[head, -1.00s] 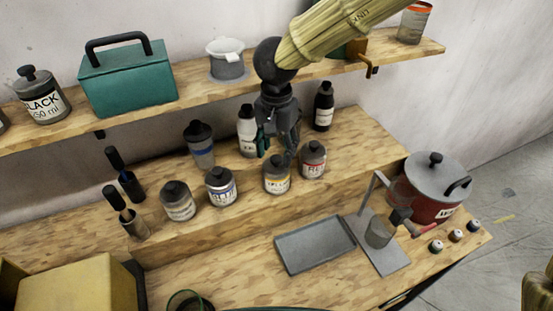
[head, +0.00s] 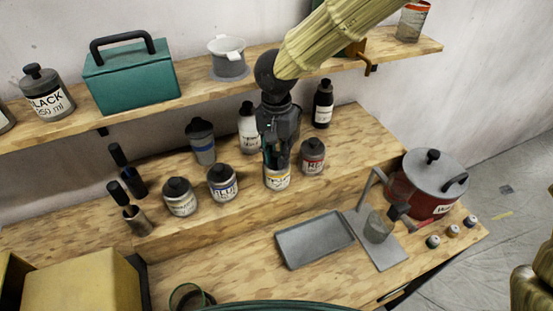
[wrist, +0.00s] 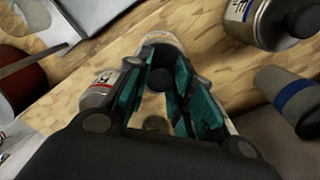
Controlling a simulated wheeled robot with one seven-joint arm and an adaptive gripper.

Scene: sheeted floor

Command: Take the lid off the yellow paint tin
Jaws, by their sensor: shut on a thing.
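The yellow paint tin (head: 277,181) stands upright on the raised wooden step, between the blue tin (head: 222,183) and the red tin (head: 312,157). My gripper (head: 275,163) is directly above the yellow tin, pointing down, its fingers shut on the lid's knob. In the wrist view the dark lid knob (wrist: 160,78) shows between the teal finger pads. The fingers hide most of the lid in the head view, and I cannot see any gap between lid and tin.
A grey-lidded tin (head: 179,197) stands left of the blue tin; bottles stand behind. A shelf (head: 220,85) runs above, close to my arm. On the lower bench are an empty grey tray (head: 316,239), a stand with a cup, and a red pot (head: 430,190).

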